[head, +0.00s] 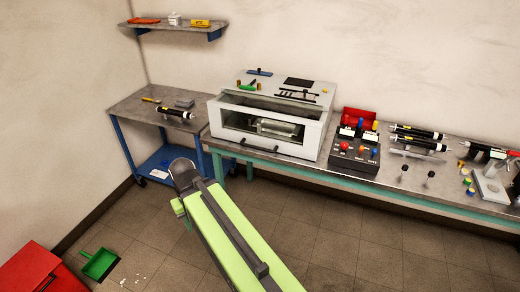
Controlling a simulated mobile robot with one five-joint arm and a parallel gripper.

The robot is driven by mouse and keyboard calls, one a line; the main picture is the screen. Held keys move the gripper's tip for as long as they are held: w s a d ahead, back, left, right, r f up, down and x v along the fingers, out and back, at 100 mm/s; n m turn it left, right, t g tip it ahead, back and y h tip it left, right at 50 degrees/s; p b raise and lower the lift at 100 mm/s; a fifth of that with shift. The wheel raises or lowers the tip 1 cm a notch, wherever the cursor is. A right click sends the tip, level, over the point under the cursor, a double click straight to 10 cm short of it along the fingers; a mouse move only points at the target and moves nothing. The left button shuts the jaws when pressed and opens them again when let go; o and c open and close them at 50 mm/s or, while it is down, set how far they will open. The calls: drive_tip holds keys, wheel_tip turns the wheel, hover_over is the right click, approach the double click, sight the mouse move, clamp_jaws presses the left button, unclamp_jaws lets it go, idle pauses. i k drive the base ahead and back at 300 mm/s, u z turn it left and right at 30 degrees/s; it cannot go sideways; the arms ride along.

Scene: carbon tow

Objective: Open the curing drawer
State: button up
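A white box-shaped curing unit (309,133) stands on the long bench, left of its middle. Its front has a wide dark window opening (240,122) with a pale metal block or tray (280,128) visible inside. Small dark knobs or handles (245,138) sit low on the front. The front looks flush with the body; I cannot tell exactly where the drawer's edges are. My green arm reaches up from the bottom, in front of the bench and apart from the unit. Its grey rounded joint is at the upper end. My gripper's fingers do not show.
A blue-legged cart (130,108) stands left of the bench (360,176). A control box with coloured buttons (354,155) is right of the unit. Black tools and cylinders lie farther right. A green dustpan (100,264) and red cabinet (38,272) are lower left.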

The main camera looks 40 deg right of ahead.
sight(238, 128)
drive_tip(key=z, duration=0.05)
drive_tip(key=i, duration=0.95)
drive_tip(key=u, duration=0.05)
